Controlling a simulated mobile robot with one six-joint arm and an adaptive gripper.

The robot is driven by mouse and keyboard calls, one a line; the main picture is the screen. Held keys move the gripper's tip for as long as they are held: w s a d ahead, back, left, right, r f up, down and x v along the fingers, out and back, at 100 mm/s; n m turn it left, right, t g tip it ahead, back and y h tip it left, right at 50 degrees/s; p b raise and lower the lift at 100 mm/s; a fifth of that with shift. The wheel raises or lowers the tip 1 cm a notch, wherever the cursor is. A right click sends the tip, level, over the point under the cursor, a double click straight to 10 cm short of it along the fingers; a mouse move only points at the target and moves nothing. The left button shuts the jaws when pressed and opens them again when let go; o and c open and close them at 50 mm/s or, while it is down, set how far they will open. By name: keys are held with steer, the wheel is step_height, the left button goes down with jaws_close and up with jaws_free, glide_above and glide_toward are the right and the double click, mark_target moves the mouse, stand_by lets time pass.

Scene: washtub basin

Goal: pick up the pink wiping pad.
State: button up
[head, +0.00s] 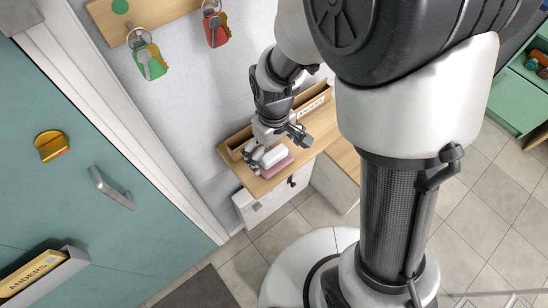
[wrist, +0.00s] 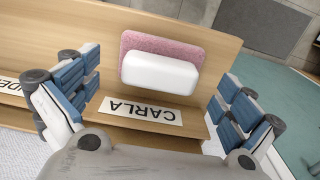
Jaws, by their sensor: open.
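The pink wiping pad (wrist: 170,42) lies on a wooden surface in the wrist view, with a white rounded block (wrist: 160,72) along its near side. The block looks like the pad's backing or grip, but I cannot tell for sure. In the head view the pad's pink edge (head: 278,168) shows on the small wooden shelf (head: 258,187), partly hidden by my gripper (head: 281,143). In the wrist view my gripper (wrist: 160,88) is open, with its blue-padded fingers left and right of the pad, apart from it and empty.
A "CARLA" label (wrist: 140,110) sits just below the pad in the wrist view. A wall key rack (head: 150,22) holds keys. A teal door (head: 75,150) fills the left; tiled floor (head: 475,215) is open at right.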

step_height(320, 180, down, 2)
steer(key=shift+f, duration=0.1)
steer(key=shift+c, duration=0.5)
steer(key=c, duration=0.7)
steer(key=shift+s, duration=0.25)
steer(key=c, duration=0.5)
